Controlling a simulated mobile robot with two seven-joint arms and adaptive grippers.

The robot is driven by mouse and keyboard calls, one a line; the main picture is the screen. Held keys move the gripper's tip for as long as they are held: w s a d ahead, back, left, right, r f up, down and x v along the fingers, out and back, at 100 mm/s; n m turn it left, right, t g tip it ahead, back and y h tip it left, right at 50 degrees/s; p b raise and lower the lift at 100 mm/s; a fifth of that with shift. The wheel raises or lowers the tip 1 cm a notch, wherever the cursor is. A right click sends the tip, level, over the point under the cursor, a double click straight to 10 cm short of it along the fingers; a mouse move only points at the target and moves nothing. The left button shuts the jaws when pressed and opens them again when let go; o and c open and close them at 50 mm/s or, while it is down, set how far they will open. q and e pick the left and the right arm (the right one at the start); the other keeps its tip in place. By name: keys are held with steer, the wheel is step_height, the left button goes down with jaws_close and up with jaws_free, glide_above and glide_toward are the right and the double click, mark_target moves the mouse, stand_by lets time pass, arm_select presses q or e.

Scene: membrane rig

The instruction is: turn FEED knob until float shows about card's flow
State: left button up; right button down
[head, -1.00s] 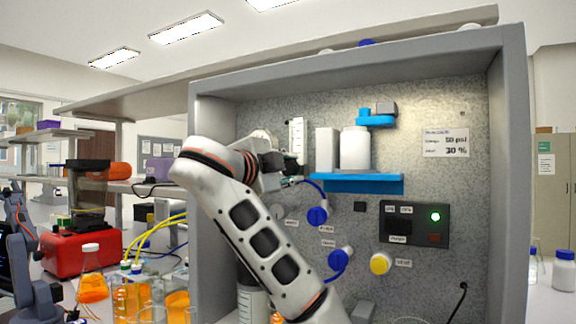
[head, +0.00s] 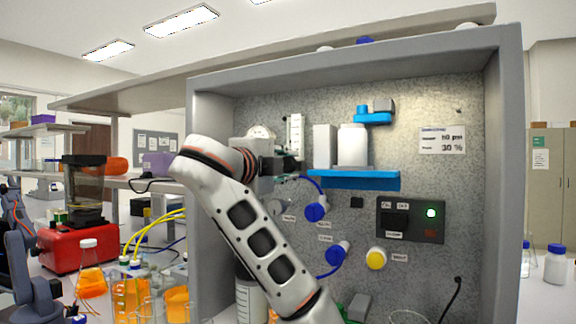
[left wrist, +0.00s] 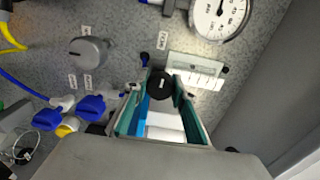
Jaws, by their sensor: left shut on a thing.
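My left gripper (head: 292,167) is at the rig's back panel, just under the clear float meter (head: 296,137). The float meter also shows in the left wrist view (left wrist: 194,72), right beside the knob. The float's height on the scale is too small to tell. The card (head: 442,140) is on the panel at the right; it shows 30 % on its lower line. My right gripper is not in view.
A blue shelf (head: 380,182) with white containers is right of the gripper. Blue valves (head: 316,211) and a yellow knob (head: 376,258) sit lower. The cabinet's side wall (head: 207,230) is close left.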

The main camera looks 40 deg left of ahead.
arm_select(q)
steer(key=o, duration=1.1)
steer(key=shift+a, duration=0.1)
steer(key=shift+v, duration=6)
